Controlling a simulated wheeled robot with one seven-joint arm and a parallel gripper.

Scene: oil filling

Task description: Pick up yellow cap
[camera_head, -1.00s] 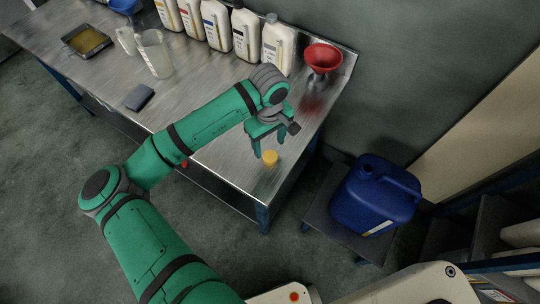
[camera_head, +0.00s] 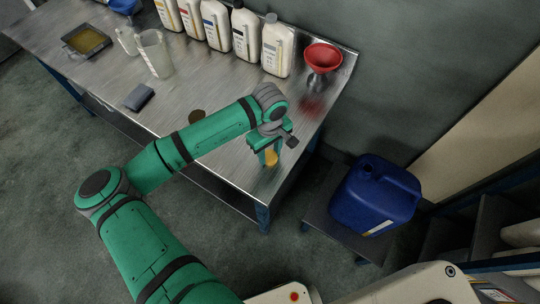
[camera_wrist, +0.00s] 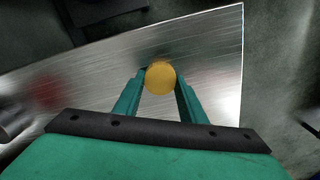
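The yellow cap (camera_head: 271,158) stands on the metal table near its right front corner. In the wrist view the cap (camera_wrist: 160,78) is a round yellow disc at the tips of my two green fingers. My gripper (camera_head: 267,155) points down over the cap, with a finger on either side of it. In the wrist view my gripper (camera_wrist: 159,88) has its fingers apart, with the cap between their tips. Whether the fingers touch the cap is too small to tell.
A red funnel (camera_head: 322,58) and several white bottles (camera_head: 277,46) stand along the back of the table (camera_head: 205,80). A clear jug (camera_head: 155,54) and a grey block (camera_head: 139,97) are to the left. A blue canister (camera_head: 375,196) stands on a lower stand at the right.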

